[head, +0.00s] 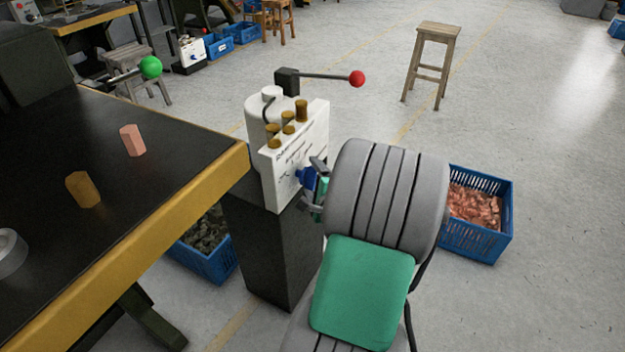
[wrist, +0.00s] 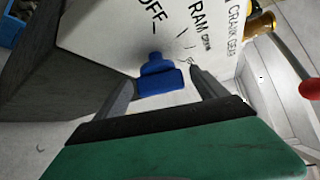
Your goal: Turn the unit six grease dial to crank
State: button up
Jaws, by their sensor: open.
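The grease unit is a white box (head: 298,150) with brass fittings on top, standing on a dark pedestal. Its blue dial (head: 308,178) is on the front panel; in the wrist view the dial (wrist: 160,80) shows a wide grip and a narrow stub that seems to point toward the OFF mark. RAM and crank labels lie to the right of OFF. My gripper (head: 318,185) is open at the panel, partly hidden by my arm. In the wrist view its two fingers (wrist: 161,82) stand either side of the dial, with gaps visible. Contact cannot be told.
A lever with a red ball (head: 357,78) sticks out above the unit. A dark bench (head: 197,185) with a yellow edge is close at left, holding copper and brass blocks. A blue crate (head: 483,247) of copper pieces stands at right. Floor beyond is open around a wooden stool (head: 438,33).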

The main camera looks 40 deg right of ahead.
jog(key=shift+s, duration=0.1)
jog(key=v, duration=0.7)
jog(key=shift+s+a+p, duration=0.15)
jog(key=shift+s+p, duration=0.1)
jog(key=shift+p, duration=0.1)
jog(key=shift+r, duration=0.1)
